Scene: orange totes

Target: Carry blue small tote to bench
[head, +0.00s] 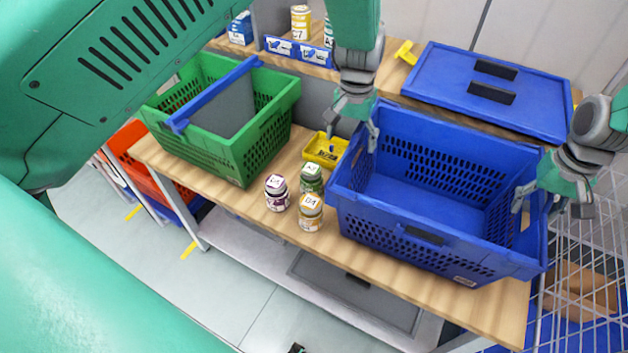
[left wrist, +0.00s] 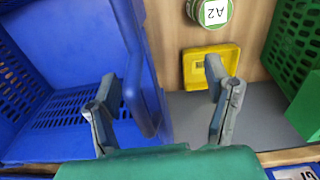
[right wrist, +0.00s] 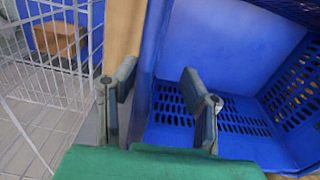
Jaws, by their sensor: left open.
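The blue tote (head: 440,185) stands open and empty on the right of the wooden bench (head: 395,258). My left gripper (head: 350,132) is open at the tote's left end; in the left wrist view its fingers (left wrist: 160,85) stand either side of the blue wall, apart from it. My right gripper (head: 551,203) is at the tote's right end; in the right wrist view its fingers (right wrist: 160,85) are spread with the blue end wall (right wrist: 152,55) between them. Neither gripper is seen pressing on the tote.
A green crate (head: 245,145) with a grey panel stands left on the bench. Several jars (head: 310,212) and a yellow tray (head: 325,151) lie between it and the tote. A flat blue lid-like panel (head: 520,110) lies behind. A wire cage (head: 585,240) stands close on the right.

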